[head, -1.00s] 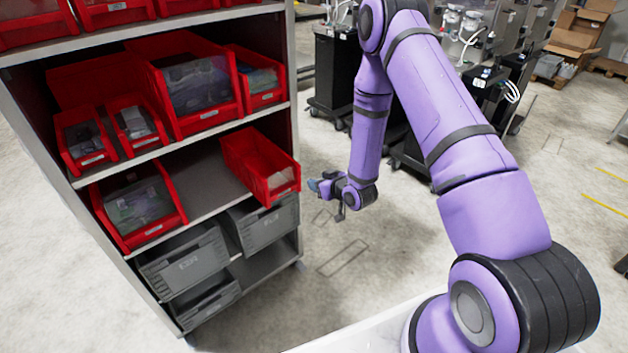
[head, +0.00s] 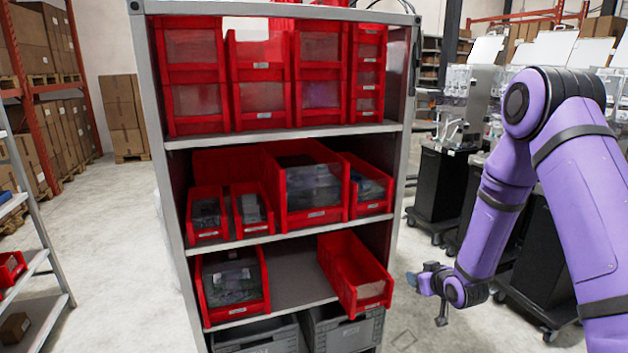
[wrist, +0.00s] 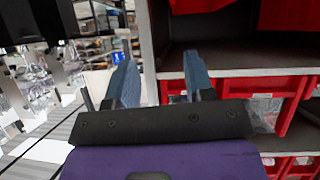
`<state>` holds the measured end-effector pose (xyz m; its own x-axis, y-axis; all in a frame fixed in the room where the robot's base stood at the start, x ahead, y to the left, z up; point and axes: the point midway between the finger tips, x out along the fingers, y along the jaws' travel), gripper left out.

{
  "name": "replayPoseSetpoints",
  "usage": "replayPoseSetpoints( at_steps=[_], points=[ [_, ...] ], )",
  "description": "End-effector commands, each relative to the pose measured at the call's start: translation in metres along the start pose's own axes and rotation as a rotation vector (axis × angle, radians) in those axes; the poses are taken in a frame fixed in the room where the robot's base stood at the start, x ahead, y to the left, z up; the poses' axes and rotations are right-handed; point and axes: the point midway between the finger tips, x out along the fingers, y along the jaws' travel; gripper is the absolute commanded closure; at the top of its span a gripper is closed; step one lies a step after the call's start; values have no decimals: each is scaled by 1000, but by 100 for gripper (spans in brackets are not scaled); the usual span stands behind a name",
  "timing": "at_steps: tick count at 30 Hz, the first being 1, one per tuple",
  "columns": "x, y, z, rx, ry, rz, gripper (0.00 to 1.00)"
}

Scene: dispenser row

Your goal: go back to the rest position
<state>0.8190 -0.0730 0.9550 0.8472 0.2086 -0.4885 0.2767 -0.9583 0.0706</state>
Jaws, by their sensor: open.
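My gripper (head: 424,279) is at the right of the shelf rack (head: 403,150) in the head view, on my bent purple arm. It is beside a red bin (head: 354,277) that juts out over the front edge of its shelf; a small gap seems to separate them. In the wrist view my gripper (wrist: 160,82) shows two blue fingers standing apart with nothing between them. Red bins (wrist: 262,88) and shelf edges are close at the right of that view.
The rack holds several red bins (head: 313,190) on its upper shelves and grey crates (head: 342,331) below. Black carts with equipment (head: 440,185) stand behind my arm. Bare floor (head: 120,230) lies left of the rack, with another shelf (head: 40,300) at the far left.

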Motion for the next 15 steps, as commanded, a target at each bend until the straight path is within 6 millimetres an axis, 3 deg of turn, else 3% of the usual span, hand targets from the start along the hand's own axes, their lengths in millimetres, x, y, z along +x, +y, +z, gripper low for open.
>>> replayPoseSetpoints(
  at_steps=[3,15],
  points=[
    [-20,6,-34,-14,-38,26,52],
    [-108,13,-118,-9,-185,110,52]
  ],
)
